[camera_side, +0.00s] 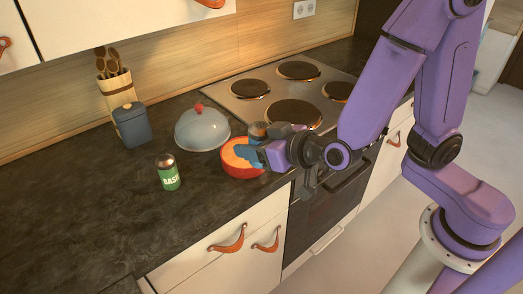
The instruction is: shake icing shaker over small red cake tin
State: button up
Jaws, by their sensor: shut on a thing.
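The small red cake tin (233,168) sits on the dark counter near its front edge, left of the stove. Its inside looks orange, and its right part is hidden by my gripper. My gripper (256,145) is over the right side of the tin and shut on the icing shaker (258,130). Only the shaker's brownish top shows above the blue fingers; the rest is hidden. I cannot tell how much the shaker tilts.
A grey dome with a red knob (202,130) stands just behind the tin. A green shaker labelled BASIL (167,173) stands to the left. A blue-grey canister (132,125) and a utensil holder (117,92) are at the back left. The stove (275,87) is behind right. The front-left counter is clear.

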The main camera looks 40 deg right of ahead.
jog(key=w+d+f+n+t+h, duration=0.1)
jog(key=w+d+f+n+h, duration=0.2)
jog(key=w+d+n+h, duration=0.6)
jog(key=shift+w+d+n, duration=1.15)
jog(key=shift+w+n, duration=0.55)
jog(key=shift+w, duration=0.3)
dwell(0.4)
jog(key=shift+f, duration=0.1)
jog(key=shift+r+n+h, duration=0.35)
jog(key=shift+n+h, duration=0.25)
jog(key=shift+n, duration=0.1)
